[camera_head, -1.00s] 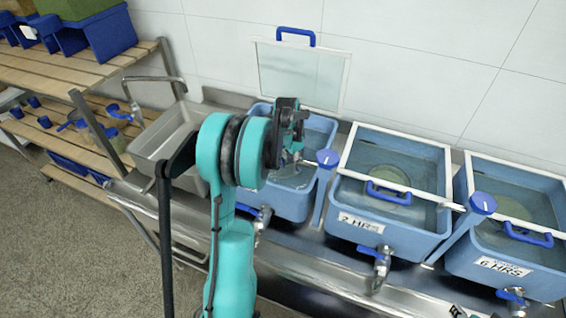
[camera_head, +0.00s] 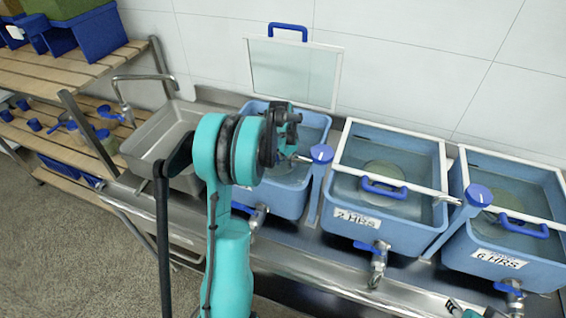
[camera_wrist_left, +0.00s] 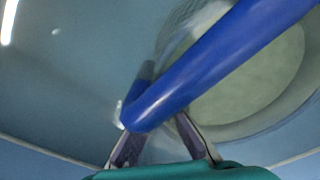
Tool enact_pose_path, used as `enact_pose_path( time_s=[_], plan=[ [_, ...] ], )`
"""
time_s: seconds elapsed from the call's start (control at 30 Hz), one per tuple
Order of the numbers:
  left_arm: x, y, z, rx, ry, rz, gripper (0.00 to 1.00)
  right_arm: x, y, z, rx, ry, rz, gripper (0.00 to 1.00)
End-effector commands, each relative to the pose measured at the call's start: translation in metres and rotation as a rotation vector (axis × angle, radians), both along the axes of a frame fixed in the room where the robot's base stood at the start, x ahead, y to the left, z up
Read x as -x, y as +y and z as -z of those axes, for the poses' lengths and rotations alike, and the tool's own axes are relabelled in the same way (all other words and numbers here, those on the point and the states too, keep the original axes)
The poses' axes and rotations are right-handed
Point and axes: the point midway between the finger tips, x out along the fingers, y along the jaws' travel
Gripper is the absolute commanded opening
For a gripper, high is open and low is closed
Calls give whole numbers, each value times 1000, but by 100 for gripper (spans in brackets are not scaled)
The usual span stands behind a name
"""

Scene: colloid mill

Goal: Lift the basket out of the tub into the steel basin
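The left blue tub (camera_head: 317,140) stands without its lid, with water inside. My left gripper (camera_head: 300,158) is over this tub in the head view, and my arm hides most of the basket area. In the left wrist view, a thick blue handle (camera_wrist_left: 215,65) crosses over a round mesh basket with pale contents (camera_wrist_left: 265,80) in the water. My left gripper's fingers (camera_wrist_left: 160,145) stand apart there, with the handle's bent end in front of their tips. I see no clear grip. The steel basin (camera_head: 165,130) is left of the tub. A small part of my right gripper (camera_head: 462,308) shows at the bottom edge.
A clear lid (camera_head: 292,72) with a blue handle leans on the wall behind the left tub. Two lidded tubs, marked 2 HRS (camera_head: 385,200) and 6 HRS (camera_head: 505,235), stand to the right. A faucet (camera_head: 125,95) arches over the basin. Blue-capped posts (camera_head: 321,154) rise between the tubs.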

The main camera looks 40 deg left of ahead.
Motion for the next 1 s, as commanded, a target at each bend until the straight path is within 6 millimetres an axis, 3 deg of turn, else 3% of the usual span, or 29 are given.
enact_pose_path(
  time_s=[0.4, 1.0],
  plan=[
    [0, 0, -78, 0, 0, 0, 0, 0, 0, -28, 0, 0, 0, 40],
    [0, 0, -152, -1, 0, 0, 0, 0, 0, -72, 0, 0, 0, 40]
  ],
)
